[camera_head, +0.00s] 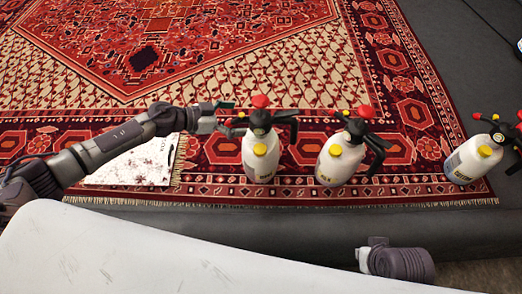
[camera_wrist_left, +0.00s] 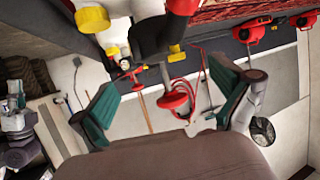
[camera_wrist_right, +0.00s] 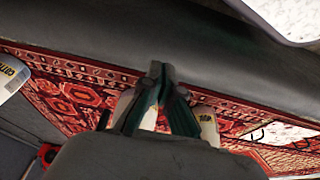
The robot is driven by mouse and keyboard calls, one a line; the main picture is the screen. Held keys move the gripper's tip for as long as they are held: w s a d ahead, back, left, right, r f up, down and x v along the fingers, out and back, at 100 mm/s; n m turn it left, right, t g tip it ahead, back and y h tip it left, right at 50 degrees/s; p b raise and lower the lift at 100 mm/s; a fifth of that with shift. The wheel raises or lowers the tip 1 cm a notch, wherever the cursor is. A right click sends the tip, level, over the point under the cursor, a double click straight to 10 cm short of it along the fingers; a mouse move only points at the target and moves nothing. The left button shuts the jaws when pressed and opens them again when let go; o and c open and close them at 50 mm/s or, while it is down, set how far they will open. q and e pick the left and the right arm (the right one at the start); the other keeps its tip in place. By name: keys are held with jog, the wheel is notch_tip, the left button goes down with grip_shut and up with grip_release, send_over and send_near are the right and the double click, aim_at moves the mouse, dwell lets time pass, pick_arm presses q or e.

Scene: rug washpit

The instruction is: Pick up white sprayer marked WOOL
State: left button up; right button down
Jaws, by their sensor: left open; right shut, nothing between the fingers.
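Three white sprayers with black heads, red knobs and yellow caps stand in a row: a left one (camera_head: 258,155), a middle one (camera_head: 341,160) and a right one (camera_head: 472,160). Their labels are too small to read in the head view. My left gripper (camera_head: 230,118) is open beside the left sprayer's black head. In the left wrist view that black head (camera_wrist_left: 155,35) shows just beyond the open fingers (camera_wrist_left: 165,105). My right gripper (camera_wrist_right: 158,95) is shut and empty. In the right wrist view one sprayer (camera_wrist_right: 12,78) reads "COTT"; another (camera_wrist_right: 208,128) is partly hidden behind the fingers.
A red patterned rug (camera_head: 290,75) lies under the left and middle sprayers. A white printed sheet (camera_head: 140,165) lies under my left arm. A pale surface (camera_head: 200,250) fills the front. Dark floor (camera_head: 470,225) is clear at the front right.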

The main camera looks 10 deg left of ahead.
aim_at(256, 117)
pick_arm(q)
jog(key=x, duration=0.2)
jog(key=shift+w+d+f, duration=0.2)
jog(key=shift+d, duration=0.1)
jog(key=shift+w+d+f+b, duration=0.15)
jog(key=shift+d+f+b, duration=0.1)
jog(key=shift+b, duration=0.2)
jog(key=b+x, duration=0.1)
jog(key=x, duration=0.3)
jog(key=shift+w+d+f+b, duration=0.1)
jog(key=shift+b, duration=0.25)
pick_arm(e)
jog(key=shift+s+d+r, duration=0.1)
jog(key=shift+s+r, duration=0.4)
jog(key=shift+r, duration=0.1)
pick_arm(q)
jog(key=c, duration=1.9)
jog(key=shift+o, duration=0.2)
jog(key=shift+w+r, duration=0.1)
jog(key=shift+r, duration=0.2)
